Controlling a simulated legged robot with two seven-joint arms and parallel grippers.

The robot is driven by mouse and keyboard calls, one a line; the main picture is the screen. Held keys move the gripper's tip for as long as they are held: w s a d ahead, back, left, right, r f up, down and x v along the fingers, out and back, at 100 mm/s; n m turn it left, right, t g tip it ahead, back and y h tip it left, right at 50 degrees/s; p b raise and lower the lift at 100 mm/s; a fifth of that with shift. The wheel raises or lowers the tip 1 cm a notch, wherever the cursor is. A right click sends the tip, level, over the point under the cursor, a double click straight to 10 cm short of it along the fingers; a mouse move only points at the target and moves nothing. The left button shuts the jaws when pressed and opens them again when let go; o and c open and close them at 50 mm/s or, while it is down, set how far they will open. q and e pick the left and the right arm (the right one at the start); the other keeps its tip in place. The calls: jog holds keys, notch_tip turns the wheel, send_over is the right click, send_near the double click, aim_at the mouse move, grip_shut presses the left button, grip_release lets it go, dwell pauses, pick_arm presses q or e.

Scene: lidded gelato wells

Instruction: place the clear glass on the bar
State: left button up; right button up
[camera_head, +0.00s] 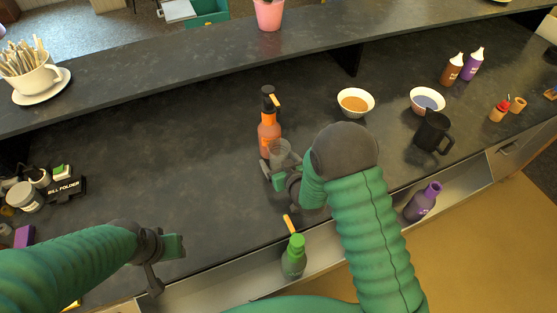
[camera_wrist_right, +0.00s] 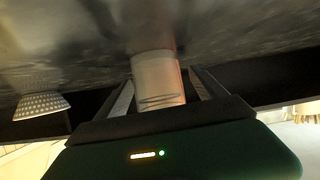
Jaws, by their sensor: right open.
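The clear glass (camera_head: 279,150) stands on the lower dark counter, just right of the orange bottle. In the wrist view the glass (camera_wrist_right: 158,80) sits between my right gripper's two fingers, its far end against the dark surface. My right gripper (camera_head: 271,168) is open around the glass; my forearm and wrist hide part of the area beside it. The bar, a raised dark ledge (camera_head: 170,72), runs across the back. My left gripper (camera_head: 163,265) is over the counter's front edge at lower left, apart from the glass; its finger gap is unclear.
The orange bottle (camera_head: 268,130) stands close behind the glass. Bowls (camera_head: 356,102) and a black mug (camera_head: 433,132) are to the right. The ledge holds a cup of sticks (camera_head: 30,75) and a pink cup (camera_head: 268,14), with bare room between them.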

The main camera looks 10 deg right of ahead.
jog(key=v, duration=1.2)
jog(key=shift+d, duration=0.15)
jog(key=shift+s+d, duration=0.1)
jog(key=shift+d, duration=0.1)
jog(key=s+d+g, duration=0.1)
jog(key=s+d+m+g+h, duration=0.1)
jog(key=s+g, duration=0.1)
jog(key=s+d+g+h, duration=0.1)
jog(key=s+g, duration=0.1)
jog(key=shift+s+d+f, duration=0.25)
jog(key=shift+d+f, duration=0.05)
jog(key=s+d+r+m+g, duration=0.1)
jog(key=s+g, duration=0.4)
jog(key=s, duration=0.5)
jog(key=shift+r, duration=0.5)
